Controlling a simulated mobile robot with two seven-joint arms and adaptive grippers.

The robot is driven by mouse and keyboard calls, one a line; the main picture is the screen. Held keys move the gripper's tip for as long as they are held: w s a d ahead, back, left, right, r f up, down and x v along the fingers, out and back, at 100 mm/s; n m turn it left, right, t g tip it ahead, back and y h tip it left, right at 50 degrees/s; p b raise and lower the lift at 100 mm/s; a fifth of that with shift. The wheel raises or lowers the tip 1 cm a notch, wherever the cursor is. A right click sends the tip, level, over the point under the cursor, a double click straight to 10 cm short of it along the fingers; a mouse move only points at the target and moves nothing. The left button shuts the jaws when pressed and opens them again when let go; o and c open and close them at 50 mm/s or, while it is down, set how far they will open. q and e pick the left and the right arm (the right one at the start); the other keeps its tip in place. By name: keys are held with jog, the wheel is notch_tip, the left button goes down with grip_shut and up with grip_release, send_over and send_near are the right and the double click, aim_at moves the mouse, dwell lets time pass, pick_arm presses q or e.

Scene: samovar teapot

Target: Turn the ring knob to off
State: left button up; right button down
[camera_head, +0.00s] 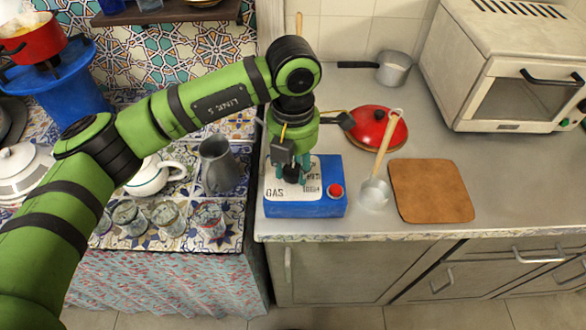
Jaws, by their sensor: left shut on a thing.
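A blue box with a white top marked "GAS" (279,205) stands near the front left edge of the grey counter. A red round button or knob (336,190) is on its right side. My left gripper (291,172) points down over the box's white top. It is shut on a small dark knob there, which the fingers mostly hide. I cannot tell which way this knob is turned. My right gripper is not in view.
A red pan lid (378,127), a ladle (374,192) and a brown board (431,190) lie to the right. A grey pitcher (219,165), a white teapot (150,177) and several glasses stand left. A white oven (507,70) is at the back right.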

aim_at(293, 170)
pick_arm(q)
jog(key=shift+n, duration=0.5)
jog(key=o, duration=1.1)
jog(key=shift+o, duration=0.2)
notch_tip(293, 170, up, 12)
jog(key=shift+s+f, duration=0.1)
